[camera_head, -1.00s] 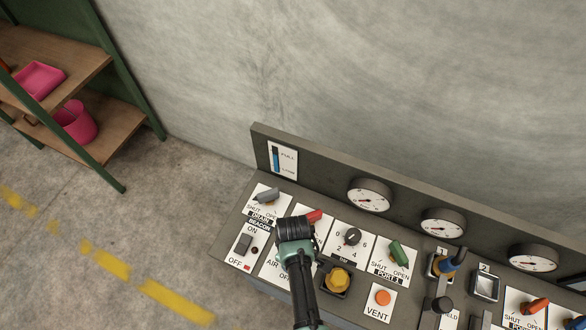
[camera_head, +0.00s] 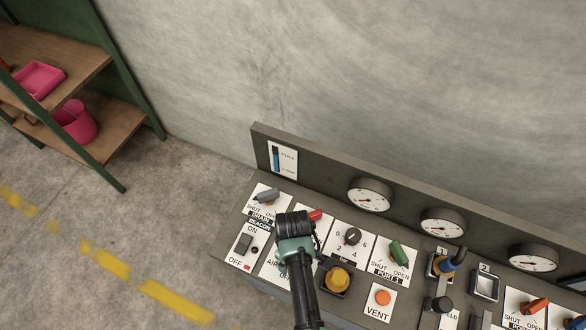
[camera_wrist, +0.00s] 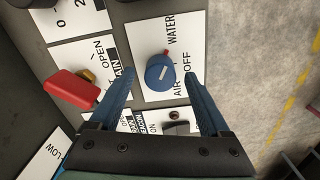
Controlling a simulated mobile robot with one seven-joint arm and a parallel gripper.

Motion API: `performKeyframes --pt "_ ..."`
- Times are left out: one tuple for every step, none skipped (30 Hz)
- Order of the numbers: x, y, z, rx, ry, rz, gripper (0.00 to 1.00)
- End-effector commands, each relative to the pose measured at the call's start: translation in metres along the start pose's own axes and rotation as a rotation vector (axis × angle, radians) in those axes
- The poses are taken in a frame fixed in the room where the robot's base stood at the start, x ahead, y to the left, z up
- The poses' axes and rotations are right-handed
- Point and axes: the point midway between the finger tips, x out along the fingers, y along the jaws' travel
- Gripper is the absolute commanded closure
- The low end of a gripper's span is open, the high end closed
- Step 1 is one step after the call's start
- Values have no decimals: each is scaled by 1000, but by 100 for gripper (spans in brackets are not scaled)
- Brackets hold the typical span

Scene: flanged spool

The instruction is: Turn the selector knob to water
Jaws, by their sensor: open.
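The selector knob (camera_wrist: 160,73) is round and blue, with a white line on its face and a small red mark at its upper edge in the wrist view. It sits on a white plate (camera_wrist: 152,38) lettered WATER, AIR and OFF. Which word it points to is unclear. My gripper (camera_wrist: 160,76) is open, its two blue fingers on either side of the knob in the picture, with gaps visible. How far the fingertips are above the plate is hard to judge. In the head view my arm hides the knob, and part of its plate (camera_head: 272,268) shows.
A red handle (camera_wrist: 72,90) is left of my fingers in the wrist view; it also shows in the head view (camera_head: 315,214). A grey lever (camera_head: 268,196), a black switch (camera_head: 244,243), a yellow knob (camera_head: 338,279) and a green handle (camera_head: 398,252) surround my arm on the panel.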

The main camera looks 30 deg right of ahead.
Motion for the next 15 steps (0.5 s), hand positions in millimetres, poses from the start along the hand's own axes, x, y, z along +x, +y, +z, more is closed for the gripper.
performKeyframes --pt "-9 0 0 -1 3 3 19" --pt "-14 0 0 -1 3 3 19" --pt "-21 0 0 -1 3 3 19" --pt "-27 0 0 -1 3 3 19" --pt "-33 0 0 -1 3 3 19" --pt "-40 0 -1 -1 3 3 19" --pt "-46 0 -1 -1 3 3 19" --pt "-52 0 -1 -1 4 3 19" --pt "-60 0 -1 -1 4 3 19" --pt "-65 0 -1 -1 4 3 19" --pt "-71 0 -1 -1 3 3 19" --pt "-78 0 -1 -1 3 3 19" --pt "-82 0 -1 -1 3 3 19" --pt "-86 0 0 -1 2 2 19" --pt "-92 0 -1 -1 3 3 19"
